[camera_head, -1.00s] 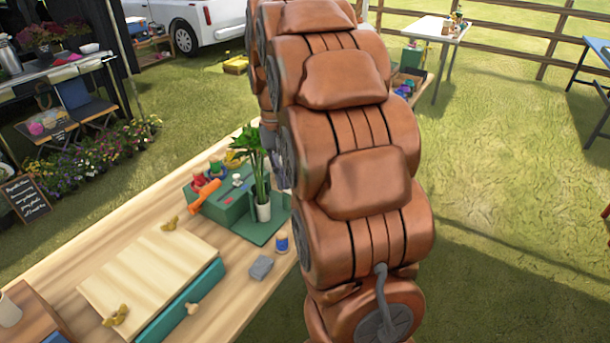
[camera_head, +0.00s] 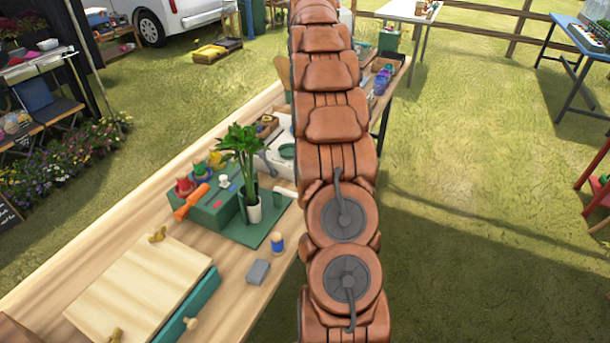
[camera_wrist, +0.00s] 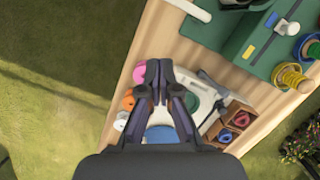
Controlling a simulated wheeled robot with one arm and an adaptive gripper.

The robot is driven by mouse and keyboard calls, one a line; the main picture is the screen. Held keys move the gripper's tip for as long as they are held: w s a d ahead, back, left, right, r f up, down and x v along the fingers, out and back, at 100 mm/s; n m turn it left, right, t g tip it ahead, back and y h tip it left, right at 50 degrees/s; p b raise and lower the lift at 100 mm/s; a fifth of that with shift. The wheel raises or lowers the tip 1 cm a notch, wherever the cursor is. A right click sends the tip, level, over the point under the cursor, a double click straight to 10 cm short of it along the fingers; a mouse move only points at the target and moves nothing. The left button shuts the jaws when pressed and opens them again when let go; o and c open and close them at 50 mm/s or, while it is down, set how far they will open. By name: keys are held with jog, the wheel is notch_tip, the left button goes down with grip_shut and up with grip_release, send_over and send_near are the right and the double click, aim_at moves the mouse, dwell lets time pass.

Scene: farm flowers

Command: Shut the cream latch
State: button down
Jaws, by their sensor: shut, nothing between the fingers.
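My gripper (camera_wrist: 158,70) is shut and empty in the wrist view, above the far part of the table by a white case. In the head view my own arm hides it. A green box (camera_head: 210,212) carries a small cream-white piece (camera_head: 224,183) on top, which also shows in the wrist view (camera_wrist: 291,27). My gripper is apart from both.
A potted plant (camera_head: 253,212) stands on the green mat near the green box. A wooden-lidded chest (camera_head: 140,289), a grey block (camera_head: 258,271) and a blue jar (camera_head: 277,244) are in front. The white case (camera_wrist: 200,98) has small boxes beside it. Grass lies right.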

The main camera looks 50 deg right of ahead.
jog(key=shift+a+f, duration=0.1)
jog(key=shift+a, duration=0.05)
jog(key=s+a+f+p, duration=0.4)
jog(key=f, duration=0.6)
jog(key=shift+s+a+p, duration=0.15)
jog(key=shift+a+p, duration=0.05)
jog(key=shift+p, duration=0.15)
dwell(0.6)
jog(key=shift+f, duration=0.1)
jog(key=shift+a+b, duration=0.2)
jog(key=shift+b, duration=0.2)
